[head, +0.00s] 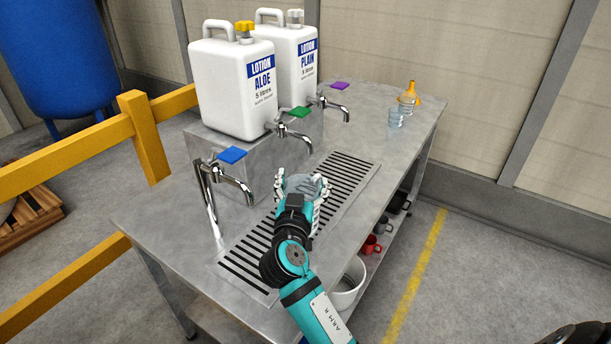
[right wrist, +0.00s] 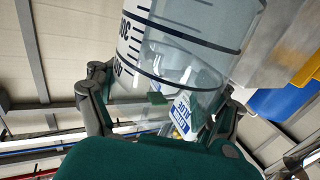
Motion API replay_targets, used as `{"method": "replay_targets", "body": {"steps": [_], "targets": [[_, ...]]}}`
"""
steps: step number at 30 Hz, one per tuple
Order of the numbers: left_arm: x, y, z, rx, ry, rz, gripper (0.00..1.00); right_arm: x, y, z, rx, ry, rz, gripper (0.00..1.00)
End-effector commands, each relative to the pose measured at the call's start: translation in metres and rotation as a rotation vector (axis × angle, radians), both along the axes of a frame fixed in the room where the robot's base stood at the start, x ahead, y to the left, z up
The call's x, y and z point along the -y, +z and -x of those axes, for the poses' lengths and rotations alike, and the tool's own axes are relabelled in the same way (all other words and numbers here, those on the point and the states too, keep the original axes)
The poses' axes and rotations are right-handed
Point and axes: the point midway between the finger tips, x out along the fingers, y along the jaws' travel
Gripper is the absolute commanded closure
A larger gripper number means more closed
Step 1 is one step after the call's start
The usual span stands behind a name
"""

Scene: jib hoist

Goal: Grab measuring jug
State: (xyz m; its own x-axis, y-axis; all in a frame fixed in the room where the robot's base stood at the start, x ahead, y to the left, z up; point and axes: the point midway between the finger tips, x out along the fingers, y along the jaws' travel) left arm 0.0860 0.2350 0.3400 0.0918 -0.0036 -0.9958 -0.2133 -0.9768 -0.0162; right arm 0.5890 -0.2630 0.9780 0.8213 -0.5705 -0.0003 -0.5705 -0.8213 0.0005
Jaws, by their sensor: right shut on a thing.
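The measuring jug (head: 304,182) is clear, and in the head view it is partly hidden by my right gripper (head: 302,194). The right gripper is shut on the jug, over the slotted drain grate of the steel bench. In the right wrist view the jug (right wrist: 185,45) fills the upper middle, with dark graduation lines and numbers on its wall. The fingers of the right gripper (right wrist: 160,103) sit on either side of it there. I cannot tell whether the jug touches the grate. My left gripper is not in view.
Taps with blue (head: 232,155), green (head: 299,112) and purple (head: 340,86) tops stand left of and behind the jug. White aloe (head: 225,90) and plain (head: 297,45) lotion containers stand behind. Mugs (head: 371,244) and a white bucket (head: 349,285) sit below.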

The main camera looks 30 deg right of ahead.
Motion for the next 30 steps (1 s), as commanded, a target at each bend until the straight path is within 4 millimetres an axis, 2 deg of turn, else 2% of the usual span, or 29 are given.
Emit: {"method": "replay_targets", "body": {"steps": [6,15,30], "targets": [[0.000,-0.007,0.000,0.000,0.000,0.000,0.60,-0.015,-0.001,0.020,0.002,0.001,-0.001,0.79],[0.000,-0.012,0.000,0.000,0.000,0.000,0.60,-0.028,-0.001,0.039,0.001,0.002,0.000,0.79],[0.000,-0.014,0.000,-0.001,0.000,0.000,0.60,-0.034,0.001,0.048,0.001,0.000,0.001,0.79]]}}
